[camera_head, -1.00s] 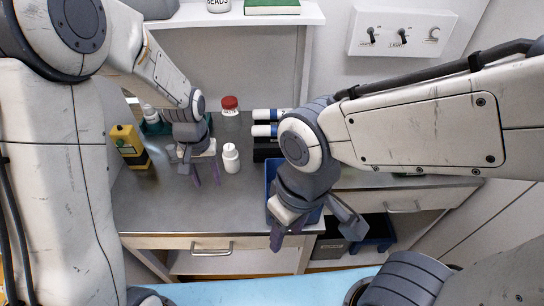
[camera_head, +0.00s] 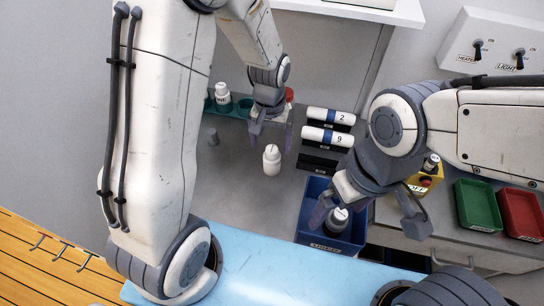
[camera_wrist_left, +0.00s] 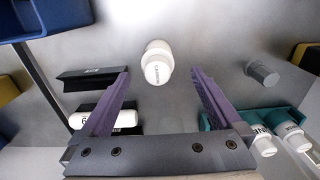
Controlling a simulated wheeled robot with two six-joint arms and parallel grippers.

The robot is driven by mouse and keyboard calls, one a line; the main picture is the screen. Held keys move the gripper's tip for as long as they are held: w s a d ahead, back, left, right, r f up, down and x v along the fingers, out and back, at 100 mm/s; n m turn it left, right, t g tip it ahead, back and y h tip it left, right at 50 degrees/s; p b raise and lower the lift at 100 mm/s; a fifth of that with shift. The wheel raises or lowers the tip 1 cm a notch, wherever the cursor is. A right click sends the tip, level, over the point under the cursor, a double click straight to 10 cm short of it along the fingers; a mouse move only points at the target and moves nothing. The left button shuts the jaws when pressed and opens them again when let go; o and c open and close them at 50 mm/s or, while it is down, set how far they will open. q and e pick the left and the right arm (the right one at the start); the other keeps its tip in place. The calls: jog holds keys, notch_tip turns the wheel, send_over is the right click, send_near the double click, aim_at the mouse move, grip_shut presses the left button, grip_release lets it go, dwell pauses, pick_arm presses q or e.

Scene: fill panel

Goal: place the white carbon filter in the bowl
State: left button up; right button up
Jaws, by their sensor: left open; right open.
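A white cylinder with a narrower end and small print (camera_head: 271,160), which looks like the white carbon filter, stands on the grey bench. It also shows in the left wrist view (camera_wrist_left: 157,62), just beyond and between my left fingertips. My left gripper (camera_head: 271,138) is open and empty, with purple fingers pointing at the cylinder without visibly touching it. My right gripper (camera_head: 368,217) is open over the right side of a blue bin (camera_head: 330,247). A grey vessel with a white top (camera_head: 338,217) stands in that bin, partly hidden; I cannot tell whether it is the bowl.
White numbered cylinders (camera_head: 331,116) lie in black holders right of the white cylinder. A small grey cylinder (camera_head: 213,137) stands left. A teal rack with white bottles (camera_head: 222,94) is behind. Green (camera_head: 478,205) and red (camera_head: 521,212) trays and a yellow box sit at right.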

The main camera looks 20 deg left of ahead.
aim_at(271, 148)
pick_arm(q)
notch_tip(271, 148, down, 4)
jog(key=shift+w+r, duration=0.1)
jog(key=shift+r, duration=0.15)
jog(key=shift+d+f+p, duration=0.15)
jog(key=shift+f+p, duration=0.2)
jog(key=shift+f, duration=0.15)
jog(key=shift+f+p, duration=0.5)
jog(key=shift+f, duration=1.65)
jog(key=c, duration=1.5)
